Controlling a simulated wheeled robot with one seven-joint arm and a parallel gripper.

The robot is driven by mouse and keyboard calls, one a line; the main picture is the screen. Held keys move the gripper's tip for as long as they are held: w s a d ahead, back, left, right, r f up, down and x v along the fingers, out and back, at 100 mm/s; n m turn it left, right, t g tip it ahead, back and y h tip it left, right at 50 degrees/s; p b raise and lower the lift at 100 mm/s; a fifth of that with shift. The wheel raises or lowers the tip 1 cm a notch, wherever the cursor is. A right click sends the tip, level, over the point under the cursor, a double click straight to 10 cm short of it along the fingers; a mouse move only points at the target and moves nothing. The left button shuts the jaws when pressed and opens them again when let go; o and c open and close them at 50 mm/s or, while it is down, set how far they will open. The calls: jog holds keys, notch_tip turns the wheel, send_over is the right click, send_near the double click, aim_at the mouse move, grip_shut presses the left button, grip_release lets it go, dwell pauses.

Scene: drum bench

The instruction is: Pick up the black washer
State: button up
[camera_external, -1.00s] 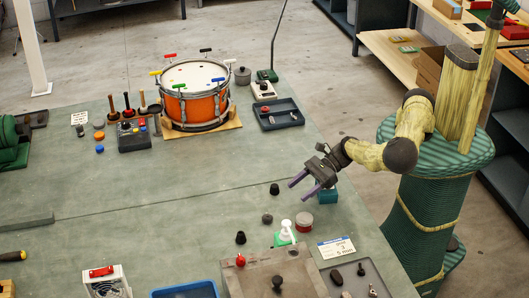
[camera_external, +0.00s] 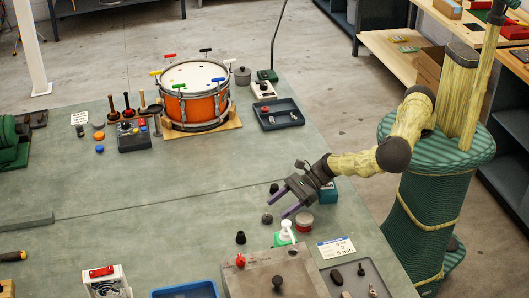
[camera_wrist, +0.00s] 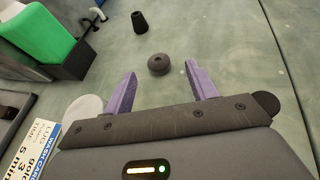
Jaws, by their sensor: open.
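The black washer (camera_wrist: 159,64) is a small, dark, thick ring with a hole in its middle, lying on the bench in the wrist view. It also shows as a small dark round piece in the external view (camera_external: 267,218). My gripper (camera_wrist: 161,70) has its two purple fingers spread apart with nothing held. In the wrist view the washer shows between the fingertips, at their far end. In the external view my gripper (camera_external: 275,209) hangs over the bench, with its fingers pointing toward the washer. Whether the fingertips are level with it I cannot tell.
A black tapered piece (camera_wrist: 139,22) stands beyond the washer. A round tin (camera_external: 304,222) and a printed card (camera_external: 336,247) are near my gripper.

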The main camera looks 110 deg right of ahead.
aim_at(270, 216)
jog(key=shift+p+x, duration=0.35)
jog(key=shift+x, duration=1.65)
jog(key=shift+s+a+f, duration=0.1)
jog(key=shift+s, duration=0.05)
jog(key=c, duration=1.1)
jog(key=shift+o, duration=0.2)
